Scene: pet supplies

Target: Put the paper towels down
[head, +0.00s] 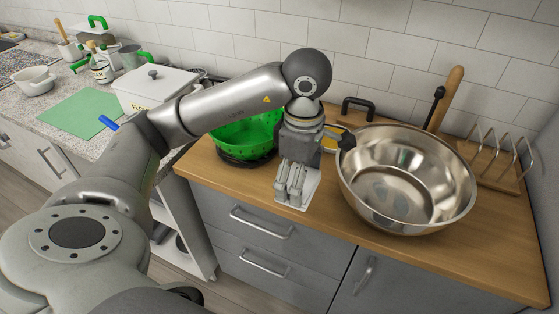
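My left gripper (291,186) points down at the front edge of the wooden counter, left of the steel bowl. A small flat white piece (309,187) shows right behind and beside its fingers and may be the paper towels. The fingers partly cover it. I cannot tell whether they are shut on it or whether it rests on the counter. No other paper towels can be made out. My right gripper is out of view.
A large steel bowl (407,182) stands close to the right of my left gripper. A green colander (245,137) stands behind my arm. A wooden rack (492,170) is at the far right. Bare wooden counter (235,176) shows left of the gripper.

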